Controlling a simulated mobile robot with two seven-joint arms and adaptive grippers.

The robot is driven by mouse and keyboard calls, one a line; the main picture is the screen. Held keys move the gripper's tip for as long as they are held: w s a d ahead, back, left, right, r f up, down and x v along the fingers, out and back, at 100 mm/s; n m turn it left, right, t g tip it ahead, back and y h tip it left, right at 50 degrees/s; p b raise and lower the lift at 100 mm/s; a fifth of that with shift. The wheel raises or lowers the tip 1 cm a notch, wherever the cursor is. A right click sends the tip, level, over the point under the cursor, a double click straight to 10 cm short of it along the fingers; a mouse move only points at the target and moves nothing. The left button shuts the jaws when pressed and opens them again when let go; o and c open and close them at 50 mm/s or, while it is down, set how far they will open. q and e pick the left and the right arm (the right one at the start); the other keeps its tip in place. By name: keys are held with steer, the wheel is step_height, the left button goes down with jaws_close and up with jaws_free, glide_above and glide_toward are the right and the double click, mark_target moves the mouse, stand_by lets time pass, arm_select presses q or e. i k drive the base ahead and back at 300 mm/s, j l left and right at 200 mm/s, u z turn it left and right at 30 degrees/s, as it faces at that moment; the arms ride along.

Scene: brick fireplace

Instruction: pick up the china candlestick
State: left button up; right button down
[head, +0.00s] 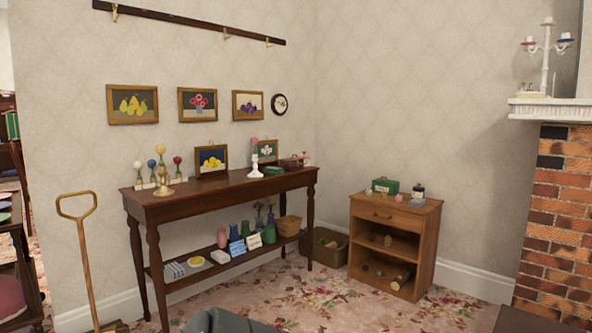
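A white candlestick (255,166), which looks like the china one, stands upright on the dark wooden console table (222,187) against the wall. It has a pinkish top and stands between two small framed pictures. A brass candlestick (164,182) stands nearer the table's left end. A white branched candelabra (545,70) stands on the mantel at the far right. Neither of my grippers is in view.
Small framed pictures, coloured knobs on stands and a basket (288,226) crowd the console table and its lower shelf. A wooden cabinet (388,245) stands to the right. A long-handled shovel (85,250) stands at left. Flowered carpet (300,290) lies open in front.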

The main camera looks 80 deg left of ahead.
mark_target(254, 173)
steer(key=u, duration=2.85)
steer(key=i+z, duration=0.1)
steer(key=i, duration=2.1)
steer(key=i+z, duration=0.2)
steer(key=i, duration=0.3)
steer(key=i+j+z, duration=0.25)
steer(key=i, duration=0.2)
steer(key=i+j+z, duration=0.2)
steer(key=i, duration=0.3)
